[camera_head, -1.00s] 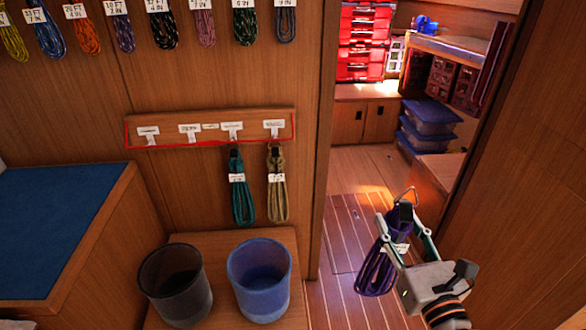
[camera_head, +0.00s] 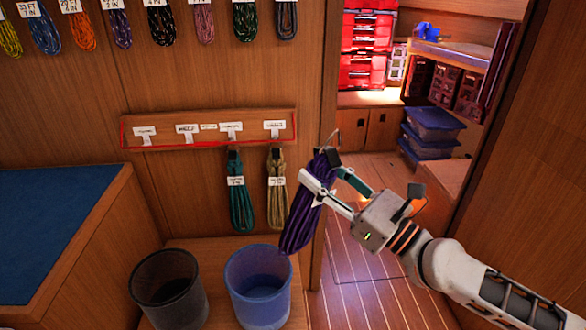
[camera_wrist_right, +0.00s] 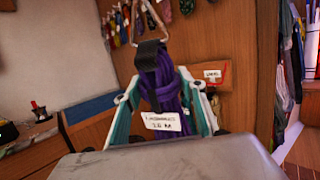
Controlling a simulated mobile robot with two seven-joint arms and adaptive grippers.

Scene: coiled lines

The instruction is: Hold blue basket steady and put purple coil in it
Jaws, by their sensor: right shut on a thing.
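The purple coil (camera_head: 308,208) hangs in my right gripper (camera_head: 325,190), which is shut on it near its top. Its lower end hangs just above and right of the blue basket's rim in the head view. The right wrist view shows the coil (camera_wrist_right: 170,85) between the two fingers (camera_wrist_right: 165,105), with a black strap, a metal hook and a white label. The blue basket (camera_head: 258,290) stands upright on a wooden ledge and looks empty. My left gripper is not in view, and nothing holds the basket.
A dark basket (camera_head: 170,290) stands left of the blue one. A teal coil (camera_head: 240,200) and a tan coil (camera_head: 276,195) hang from a wooden rack (camera_head: 210,128) above. A blue-topped counter (camera_head: 55,230) is at left. An open doorway lies behind my right arm.

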